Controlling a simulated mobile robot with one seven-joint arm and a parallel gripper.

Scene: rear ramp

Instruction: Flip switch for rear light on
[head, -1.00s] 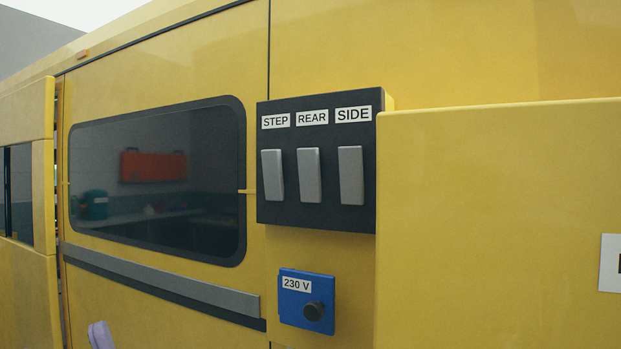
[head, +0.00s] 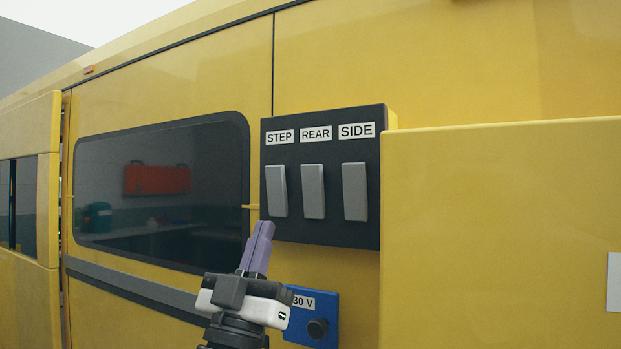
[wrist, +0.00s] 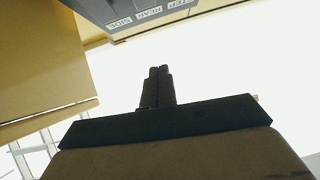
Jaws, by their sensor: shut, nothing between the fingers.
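The dark switch panel (head: 321,232) is on the yellow vehicle wall, with three grey rocker switches labelled STEP, REAR and SIDE. The REAR switch (head: 313,191) is the middle one, between the STEP switch (head: 277,191) and the SIDE switch (head: 355,191). My gripper (head: 265,228), with purple fingers, is shut and empty, just below and left of the panel in the head view. In the wrist view its fingers (wrist: 158,72) point up the picture, and the panel (wrist: 95,8) shows upside down at the top edge, its switches mostly cut off.
A blue 230 V box (head: 305,337) with a dark knob sits below the panel, partly behind my gripper. A yellow panel (head: 500,230) stands out to the right. A dark window (head: 160,190) is to the left, reflecting an orange object.

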